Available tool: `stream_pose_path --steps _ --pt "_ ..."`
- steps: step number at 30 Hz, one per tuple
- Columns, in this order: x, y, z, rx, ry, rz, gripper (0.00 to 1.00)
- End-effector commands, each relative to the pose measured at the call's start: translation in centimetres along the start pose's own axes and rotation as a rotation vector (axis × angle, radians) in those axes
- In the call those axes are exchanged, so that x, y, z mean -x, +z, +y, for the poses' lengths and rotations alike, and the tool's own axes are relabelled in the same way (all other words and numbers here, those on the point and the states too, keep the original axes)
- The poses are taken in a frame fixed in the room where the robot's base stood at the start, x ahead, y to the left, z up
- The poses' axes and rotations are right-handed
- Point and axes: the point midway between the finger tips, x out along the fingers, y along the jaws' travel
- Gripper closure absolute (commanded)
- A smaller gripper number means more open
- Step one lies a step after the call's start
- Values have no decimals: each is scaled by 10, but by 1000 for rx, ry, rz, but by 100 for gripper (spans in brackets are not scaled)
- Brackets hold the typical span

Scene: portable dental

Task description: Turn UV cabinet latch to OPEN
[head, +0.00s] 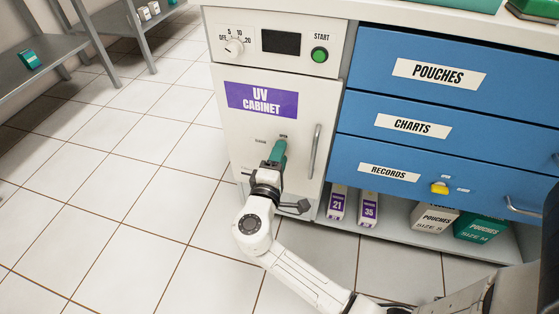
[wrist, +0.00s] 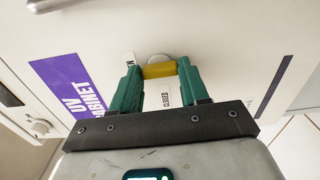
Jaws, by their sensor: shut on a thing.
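The UV cabinet (head: 235,125) is a white door with a purple label (head: 262,99). Its latch (wrist: 158,71) shows in the wrist view as a short yellow bar at a round white hub. My gripper (wrist: 159,75) is shut on this bar, with one green finger at each end. In the head view my gripper (head: 278,150) reaches the door below the purple label and hides the latch. A CLOSED label (wrist: 166,98) shows between the fingers, and a partly covered label (wrist: 128,62) is by the left finger. I cannot tell which label the latch points to.
A grey vertical door handle (head: 314,152) is just right of my gripper. A dial (head: 233,47) and a green START button (head: 320,54) are above. Blue drawers (head: 450,115) stand at the right, one with a yellow catch (head: 439,188). Tiled floor at left is clear.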

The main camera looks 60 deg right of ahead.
Motion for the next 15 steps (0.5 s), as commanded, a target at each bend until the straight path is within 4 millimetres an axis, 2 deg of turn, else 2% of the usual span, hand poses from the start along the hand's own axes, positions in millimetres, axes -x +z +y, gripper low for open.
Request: stream_pose_path --steps 15 --pt "0 1 -2 -63 -3 -2 86"
